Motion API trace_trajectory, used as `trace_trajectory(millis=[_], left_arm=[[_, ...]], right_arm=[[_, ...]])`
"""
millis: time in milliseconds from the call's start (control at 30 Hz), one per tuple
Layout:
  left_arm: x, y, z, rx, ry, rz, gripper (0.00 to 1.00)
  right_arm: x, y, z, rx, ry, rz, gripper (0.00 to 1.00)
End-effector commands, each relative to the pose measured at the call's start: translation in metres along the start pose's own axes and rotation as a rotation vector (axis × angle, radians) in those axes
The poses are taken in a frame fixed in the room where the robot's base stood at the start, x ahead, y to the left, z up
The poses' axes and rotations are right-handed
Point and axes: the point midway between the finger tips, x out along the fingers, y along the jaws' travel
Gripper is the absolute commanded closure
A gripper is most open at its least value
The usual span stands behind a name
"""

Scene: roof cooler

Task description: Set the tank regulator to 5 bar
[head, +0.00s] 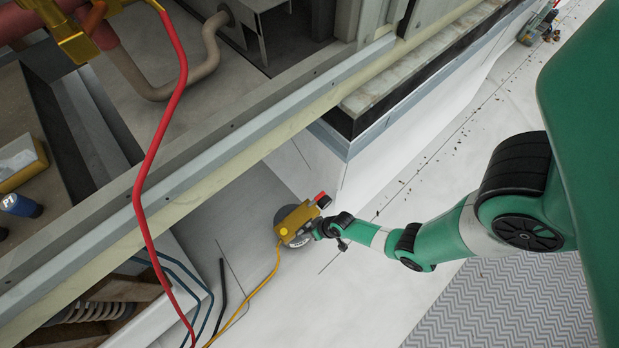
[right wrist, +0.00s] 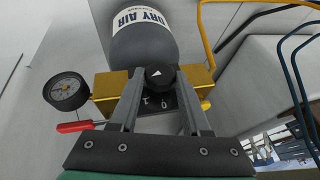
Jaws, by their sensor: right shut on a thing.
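The brass tank regulator (head: 290,220) sits on the grey tank in the middle of the head view. In the right wrist view the brass body (right wrist: 107,88) shows on both sides of a black knob (right wrist: 160,77) with a white triangle mark. The grey tank (right wrist: 145,45) behind it reads "DRY AIR". My right gripper (right wrist: 160,88) is shut on the knob, one finger on each side; it also shows in the head view (head: 316,231). A round dark gauge (right wrist: 66,91) is at the left; its reading is too small to tell. My left gripper is not in view.
A red handle (right wrist: 74,126) sticks out beside the regulator, below the gauge. A yellow hose (head: 268,290) runs down from it. A red hose (head: 150,200) crosses the left side. A long metal frame rail (head: 220,155) runs diagonally. The pale roof right of the tank is mostly clear.

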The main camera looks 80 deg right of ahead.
Motion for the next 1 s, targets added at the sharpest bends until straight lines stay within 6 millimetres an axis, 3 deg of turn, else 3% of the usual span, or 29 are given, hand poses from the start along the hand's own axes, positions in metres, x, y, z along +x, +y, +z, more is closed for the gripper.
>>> trace_trajectory(millis=[500,1000], left_arm=[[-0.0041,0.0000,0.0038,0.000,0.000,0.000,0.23],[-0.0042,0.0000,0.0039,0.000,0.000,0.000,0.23]], right_arm=[[0.0010,0.0070,0.0000,0.125,-0.001,-0.284,1.00],[0.0017,0.0065,0.0017,0.141,-0.004,-0.349,1.00]])
